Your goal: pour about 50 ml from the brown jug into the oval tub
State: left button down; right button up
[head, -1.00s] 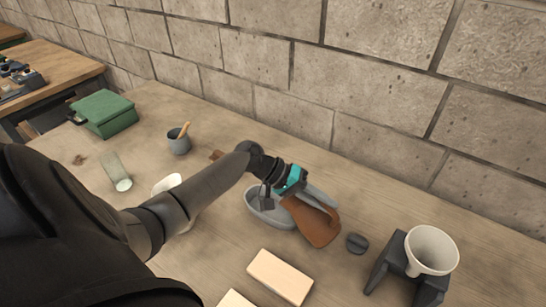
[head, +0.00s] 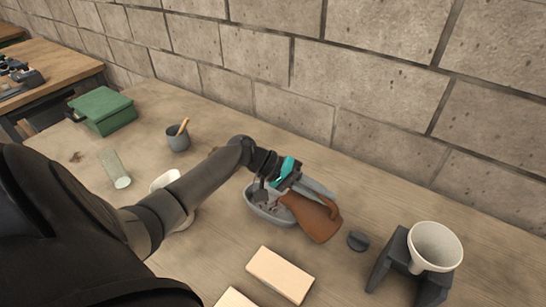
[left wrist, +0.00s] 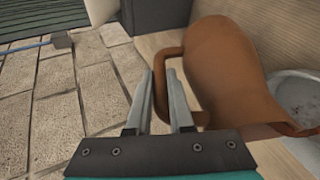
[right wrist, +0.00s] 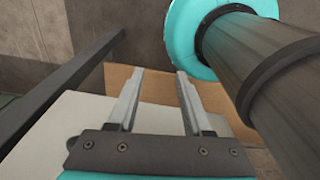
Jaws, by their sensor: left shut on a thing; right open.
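The brown jug (head: 318,220) is strongly tilted, its mouth end over the grey oval tub (head: 253,211) and its base pointing right and down. My left gripper (head: 287,180) is shut on the jug's handle. In the left wrist view, the fingers (left wrist: 162,85) close on the handle beside the jug's body (left wrist: 235,65). The tub (left wrist: 302,95) shows at the right edge there, with something pale inside; I cannot tell how much. A stream is not clearly visible. My right gripper (right wrist: 160,80) is open and empty in the right wrist view; it is outside the head view.
A dark stand with a white funnel (head: 435,246) and a dark round piece (head: 358,241) are to the right. Pale blocks (head: 280,274) lie in front. A grey cup (head: 178,138), a clear glass (head: 117,170), a white vessel (head: 165,181) and a green box (head: 102,112) are left.

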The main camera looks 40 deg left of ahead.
aim_at(332, 203)
pick_arm(q)
jog(key=shift+a+h+b, duration=0.35)
jog(key=shift+h+b, duration=0.05)
jog(key=shift+b, duration=0.35)
dwell(1.6)
jog(key=shift+d+r+y+p, duration=0.3)
jog(key=shift+d+r+p, duration=0.1)
jog(key=shift+p, duration=0.6)
jog(key=shift+d+f+m+y+p, duration=0.3)
jog(key=shift+d+f+y+p, duration=0.3)
jog(key=shift+d+y+p, duration=0.45)
jog(key=shift+w+a+f, duration=0.1)
jog(key=shift+a+f, duration=0.15)
jog(key=shift+f, duration=0.05)
jog(key=d+r+y+p, duration=0.1)
jog(key=p, duration=0.4)
jog(key=shift+r+y, duration=0.25)
jog(key=shift+d+f+g+p, duration=0.2)
jog(key=shift+f+g+p, duration=0.1)
jog(key=shift+p, duration=0.15)
